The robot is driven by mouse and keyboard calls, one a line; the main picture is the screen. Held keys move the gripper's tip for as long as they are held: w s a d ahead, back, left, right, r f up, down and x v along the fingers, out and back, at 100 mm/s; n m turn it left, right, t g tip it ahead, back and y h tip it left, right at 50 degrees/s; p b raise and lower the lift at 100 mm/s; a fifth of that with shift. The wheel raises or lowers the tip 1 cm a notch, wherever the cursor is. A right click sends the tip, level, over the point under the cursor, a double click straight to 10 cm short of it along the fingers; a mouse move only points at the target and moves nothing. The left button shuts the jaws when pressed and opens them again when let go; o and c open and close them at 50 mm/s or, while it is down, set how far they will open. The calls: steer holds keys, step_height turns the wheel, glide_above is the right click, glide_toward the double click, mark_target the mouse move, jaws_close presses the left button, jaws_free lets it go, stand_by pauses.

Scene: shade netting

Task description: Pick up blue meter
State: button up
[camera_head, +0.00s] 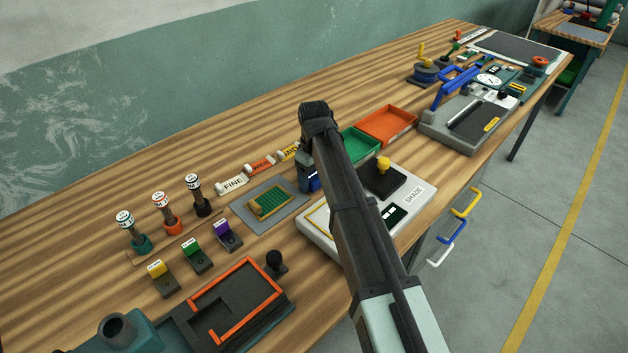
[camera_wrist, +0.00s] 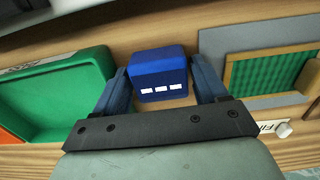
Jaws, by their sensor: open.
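The blue meter is a small blue block with three white marks on one face. In the wrist view the blue meter (camera_wrist: 158,72) stands between the two fingers of my gripper (camera_wrist: 163,84). The fingers are apart, one on each side of it, with narrow gaps that I cannot judge exactly. In the head view only a sliver of the blue meter (camera_head: 313,180) shows beside my gripper (camera_head: 308,178), at the end of my dark arm. My arm hides most of it there.
A green tray (camera_head: 359,145) and an orange tray (camera_head: 388,124) lie right of my gripper. A grey mat with a framed green net (camera_head: 270,203) lies to its left. A white SHADE device (camera_head: 405,207) sits in front, under my arm. Rolled labels (camera_head: 232,184) lie behind the mat.

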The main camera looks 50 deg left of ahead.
mark_target(313, 176)
steer(key=c, duration=0.8)
step_height(313, 176, up, 9)
steer(key=shift+a+r, duration=0.1)
steer(key=shift+r, duration=0.1)
steer(key=shift+s+a+f, duration=0.25)
steer(key=shift+s+a, duration=0.3)
steer(key=shift+s, duration=1.5)
steer(key=shift+s+a+f, duration=0.3)
steer(key=shift+s+a, duration=0.25)
steer(key=shift+s, duration=1.5)
steer(key=shift+s+a+f, duration=0.25)
steer(key=shift+s+a, duration=0.3)
steer(key=shift+s, duration=1.5)
